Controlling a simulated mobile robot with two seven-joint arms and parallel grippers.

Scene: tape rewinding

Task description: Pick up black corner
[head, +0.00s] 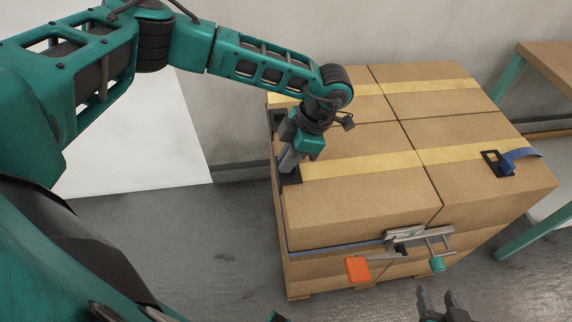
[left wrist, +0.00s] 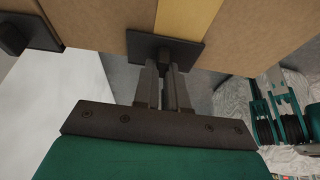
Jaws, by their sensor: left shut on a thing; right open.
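A black corner (head: 291,178) sits at the left top edge of the near left cardboard box, at the end of a yellow tape strip. My left gripper (head: 288,163) is shut on this corner from above. In the left wrist view the fingers (left wrist: 163,72) meet the black corner (left wrist: 180,48), which still lies against the box edge. A second black corner (head: 278,121) is further back on the left edge; it also shows in the left wrist view (left wrist: 32,33). My right gripper (head: 440,298) is open and empty at the bottom.
The taped cardboard boxes (head: 360,205) stand on a pallet. A teal-legged table (head: 548,58) stands right.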

